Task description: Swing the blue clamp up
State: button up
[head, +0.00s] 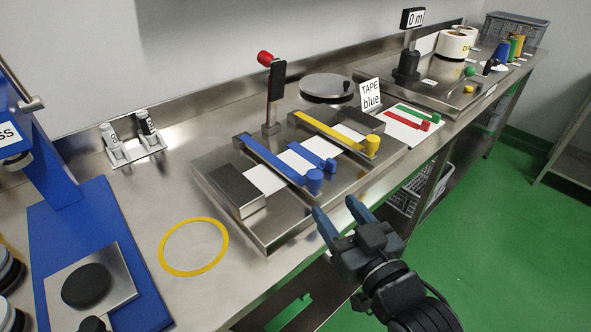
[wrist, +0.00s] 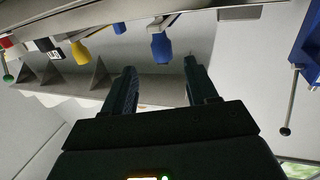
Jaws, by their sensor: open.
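The blue clamp (head: 270,158) is a long flat bar lying down across the steel fixture (head: 285,227), with a round blue knob at its near end. In the wrist view, the clamp's blue knob (wrist: 162,46) is beyond and between my fingertips. My gripper (head: 334,209) is open and empty, just right of and nearer than the knob, apart from it. It also shows open in the wrist view (wrist: 160,67). A shorter blue piece (head: 319,157) with its own knob lies right of the clamp, across a white strip.
A yellow clamp (head: 330,131) lies down to the right. A red-topped lever (head: 275,90) stands upright behind. A blue press (head: 75,225) is at left, and a yellow ring (head: 163,249) marks the bench.

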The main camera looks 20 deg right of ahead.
aim_at(318, 185)
jog(key=shift+w+a+r, duration=0.1)
jog(key=shift+w+r, duration=0.15)
jog(key=shift+w, duration=0.8)
jog(key=shift+w+p, duration=0.75)
jog(key=shift+w, duration=2.85)
grip_shut()
